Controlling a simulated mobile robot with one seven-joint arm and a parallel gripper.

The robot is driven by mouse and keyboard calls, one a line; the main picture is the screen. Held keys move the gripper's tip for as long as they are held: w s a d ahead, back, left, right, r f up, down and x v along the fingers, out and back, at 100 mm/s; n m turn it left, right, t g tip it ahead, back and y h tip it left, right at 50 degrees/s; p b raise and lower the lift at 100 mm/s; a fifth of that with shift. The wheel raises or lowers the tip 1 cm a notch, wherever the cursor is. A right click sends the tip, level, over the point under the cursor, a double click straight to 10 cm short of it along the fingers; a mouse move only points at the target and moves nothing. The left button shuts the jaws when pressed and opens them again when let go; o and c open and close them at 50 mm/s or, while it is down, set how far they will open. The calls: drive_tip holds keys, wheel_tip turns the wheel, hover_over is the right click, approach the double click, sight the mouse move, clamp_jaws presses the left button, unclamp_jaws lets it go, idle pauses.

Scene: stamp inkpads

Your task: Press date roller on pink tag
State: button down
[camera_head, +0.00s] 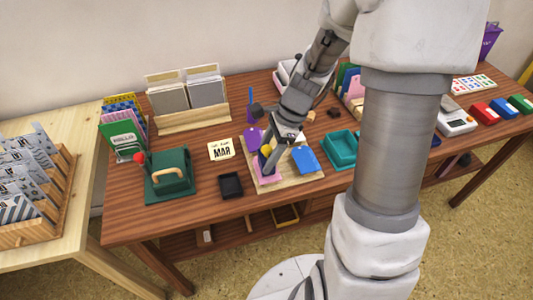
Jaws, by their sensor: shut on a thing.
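My gripper (270,154) points down over the wooden board on the table and is shut on a small stamp-like thing with a yellow part (266,151), which I take to be the date roller; my fingers hide most of it. The pink tag (266,174) lies on the board (297,184) right below the gripper. The held thing is at or just above the tag; I cannot tell whether they touch. A purple tag (253,138) lies behind it and a blue tag (306,159) to its right on the same board.
A black inkpad (230,186) and a "MAR" card (221,149) are left of the board. A green press (169,178) with a red knob stands farther left. A teal tray (341,150) is close on the right. Card racks (190,118) line the back.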

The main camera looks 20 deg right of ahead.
drive_tip(key=shift+f, duration=0.1)
wheel_tip(320, 180, up, 7)
drive_tip(key=p, duration=0.7)
drive_tip(key=shift+d+b, duration=0.1)
drive_tip(key=shift+b, duration=0.2)
idle(0.7)
